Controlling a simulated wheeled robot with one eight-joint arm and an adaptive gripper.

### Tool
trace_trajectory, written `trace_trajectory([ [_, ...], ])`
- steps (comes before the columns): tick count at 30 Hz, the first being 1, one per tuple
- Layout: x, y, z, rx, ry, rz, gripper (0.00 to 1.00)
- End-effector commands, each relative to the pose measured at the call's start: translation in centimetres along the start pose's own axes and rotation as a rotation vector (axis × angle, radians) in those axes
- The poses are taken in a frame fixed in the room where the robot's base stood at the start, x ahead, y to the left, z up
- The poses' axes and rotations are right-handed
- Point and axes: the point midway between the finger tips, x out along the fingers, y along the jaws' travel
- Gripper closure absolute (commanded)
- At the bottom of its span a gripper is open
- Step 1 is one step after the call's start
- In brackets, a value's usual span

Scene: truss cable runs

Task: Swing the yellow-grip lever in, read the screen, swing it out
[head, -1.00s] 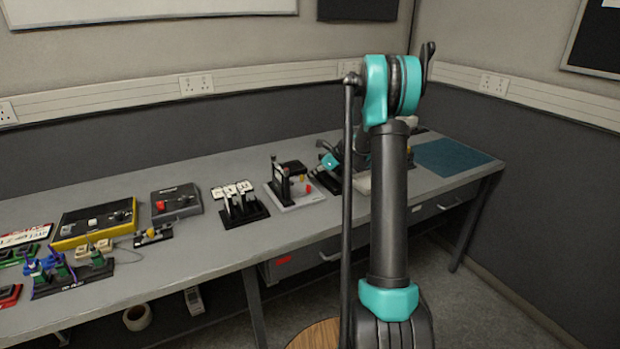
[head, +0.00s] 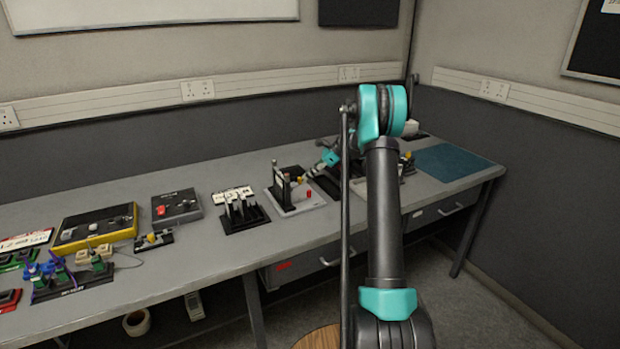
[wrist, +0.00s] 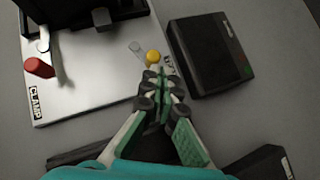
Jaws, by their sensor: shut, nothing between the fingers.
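The light clamp plate (head: 303,205) stands on the bench, with a "CLAMP" label showing in the wrist view (wrist: 90,98). A yellow grip (wrist: 153,57) sits at the plate's edge beside a small pale, clear-looking piece; it also shows in the head view (head: 299,180). A red grip (wrist: 38,66) is on a lever at the plate's left. My gripper (wrist: 158,80) is shut and empty, its fingertips right by the yellow grip. Whether they touch it I cannot tell. I cannot make out any readable screen.
A dark box (wrist: 212,52) with a small green spot lies just right of the plate in the wrist view. A row of white-topped levers (head: 240,208) and a grey box with a red switch (head: 176,207) stand to the left. A blue mat (head: 450,165) lies clear at right.

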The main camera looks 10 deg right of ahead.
Motion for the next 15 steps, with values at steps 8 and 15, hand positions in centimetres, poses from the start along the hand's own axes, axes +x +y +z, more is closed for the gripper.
trace_trajectory([
  [8, 0.05, -0.06, 0.05, 0.0, 0.0, 0.0, 1.0],
  [15, 0.31, 0.56, 0.38, 0.0, 0.0, 0.001, 1.0],
])
